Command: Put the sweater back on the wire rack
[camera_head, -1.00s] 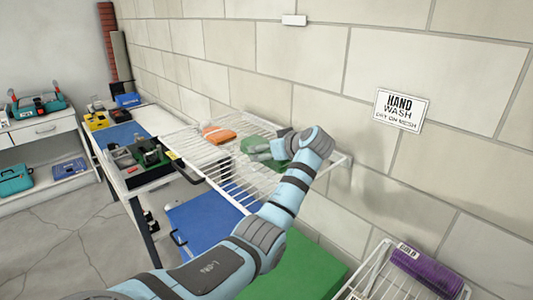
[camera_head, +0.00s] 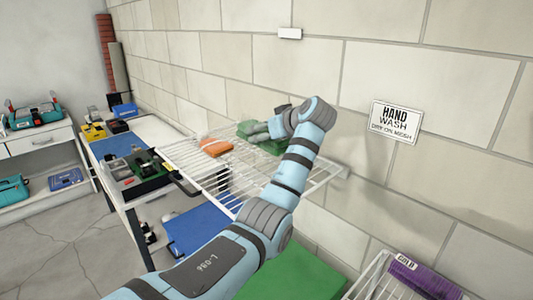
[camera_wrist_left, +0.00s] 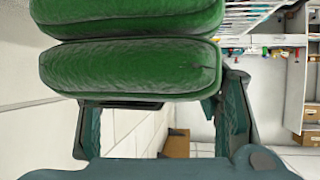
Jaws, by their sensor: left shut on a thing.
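In the left wrist view the sweater (camera_wrist_left: 130,65) shows as thick green folds between and beyond the fingers (camera_wrist_left: 155,103). I cannot tell whether the sweater touches the wires or hangs just above them. My left forearm crosses in front of the rack's right part. My right gripper is out of view.
An orange folded cloth (camera_head: 216,147) lies on the rack, left of the sweater. A sign (camera_head: 396,120) hangs on the block wall. A purple roll (camera_head: 420,277) lies on a lower rack at bottom right. A bench with tools (camera_head: 140,170) stands at left.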

